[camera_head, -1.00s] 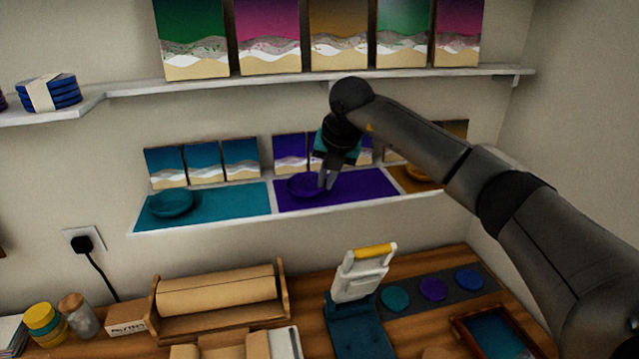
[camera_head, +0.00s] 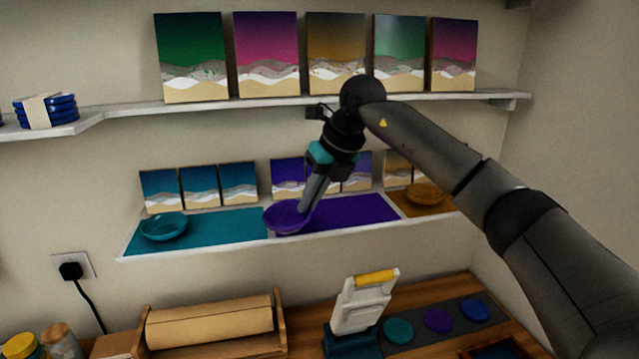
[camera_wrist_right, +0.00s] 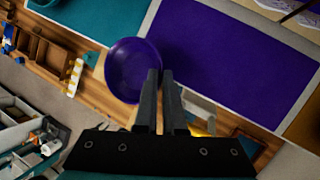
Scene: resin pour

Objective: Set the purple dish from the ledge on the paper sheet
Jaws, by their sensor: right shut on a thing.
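The purple dish (camera_head: 285,217) is at the front left edge of the ledge's purple section (camera_head: 350,212). My right gripper (camera_head: 306,208) reaches down to it from the upper right and is shut on its right rim. In the right wrist view, the purple dish (camera_wrist_right: 131,70) sticks out to the left of my fingertips (camera_wrist_right: 160,78), with its outer part beyond the ledge's front edge. The dish looks slightly raised off the ledge, though the gap is hard to judge. My left gripper is not in view.
A teal dish (camera_head: 164,227) stands on the ledge's left section and an orange dish (camera_head: 424,194) on its right. Small paintings (camera_head: 200,187) lean behind them.

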